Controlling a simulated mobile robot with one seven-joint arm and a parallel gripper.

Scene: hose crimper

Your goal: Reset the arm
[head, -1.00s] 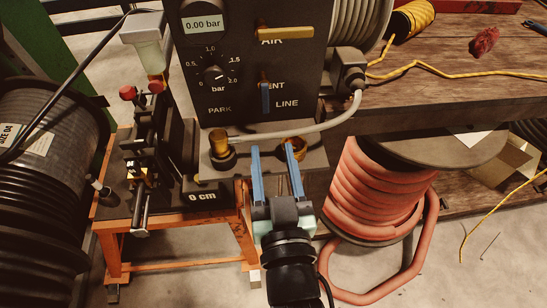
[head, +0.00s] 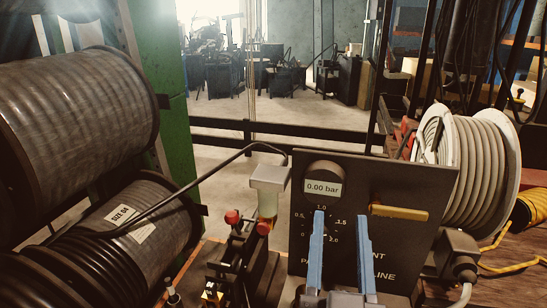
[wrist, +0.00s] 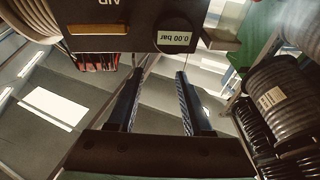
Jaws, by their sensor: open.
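My gripper (head: 340,252) is open, with its two blue fingers pointing up and apart in front of the dark control panel (head: 405,190) in the head view. Nothing is between the fingers. The fingers cover part of the pressure dial and the lettering. The display (head: 321,188) reads 0.00 bar, and a yellow handle (head: 399,212) shows to the right of the fingers. In the wrist view the open gripper (wrist: 159,78) is empty too, with the panel (wrist: 115,38) upside down beyond the fingertips.
Black hose reels (head: 75,110) stand at the left beside a green post (head: 163,100). A grey hose reel (head: 470,160) is right of the panel. A clear-bowled filter unit (head: 268,192) and red knobs (head: 232,216) stand just left of it. Open floor lies behind.

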